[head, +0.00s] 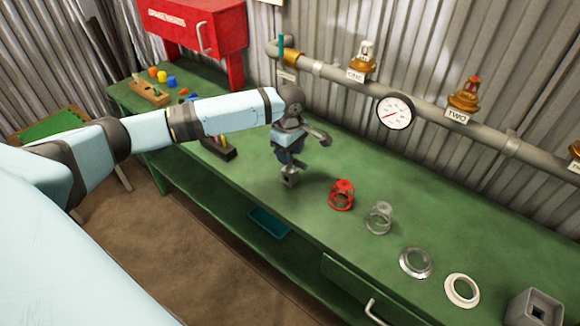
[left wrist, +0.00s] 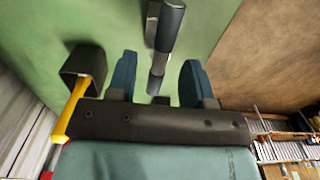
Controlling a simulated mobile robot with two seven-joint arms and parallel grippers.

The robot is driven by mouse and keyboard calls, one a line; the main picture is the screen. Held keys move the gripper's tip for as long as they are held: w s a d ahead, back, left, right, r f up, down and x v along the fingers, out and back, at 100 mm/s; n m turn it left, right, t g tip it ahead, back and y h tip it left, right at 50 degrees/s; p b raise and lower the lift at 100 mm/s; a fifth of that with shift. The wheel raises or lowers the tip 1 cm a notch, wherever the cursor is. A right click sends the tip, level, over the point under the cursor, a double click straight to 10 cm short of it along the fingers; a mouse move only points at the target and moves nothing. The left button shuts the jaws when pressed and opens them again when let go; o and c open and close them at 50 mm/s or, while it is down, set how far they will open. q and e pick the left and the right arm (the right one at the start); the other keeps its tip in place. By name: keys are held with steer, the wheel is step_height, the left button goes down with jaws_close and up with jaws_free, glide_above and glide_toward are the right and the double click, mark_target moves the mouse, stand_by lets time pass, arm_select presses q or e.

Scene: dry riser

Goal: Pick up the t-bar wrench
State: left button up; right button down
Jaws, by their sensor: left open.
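The t-bar wrench shows in the left wrist view as a dark grey bar (left wrist: 169,28) with rounded ends, above the green bench top. It runs into the space between my left gripper's two blue fingers (left wrist: 158,78), which are apart. I cannot see either finger touching it. In the head view my left gripper (head: 289,158) points down over the bench, and a small grey piece of the wrench (head: 290,180) shows just below it. The gripper hides much of the wrench there. My right gripper is in neither view.
On the green bench (head: 370,185), a red cage-like cap (head: 341,194), a clear cap (head: 379,217) and two rings (head: 415,262) (head: 461,290) lie to the right. A pipe with a gauge (head: 395,111) runs along the wall behind. A red cabinet (head: 205,35) stands back left.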

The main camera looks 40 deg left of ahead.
mark_target(290, 170)
arm_select(q)
step_height(290, 170, down, 4)
steer(key=shift+f, duration=0.1)
jaws_close()
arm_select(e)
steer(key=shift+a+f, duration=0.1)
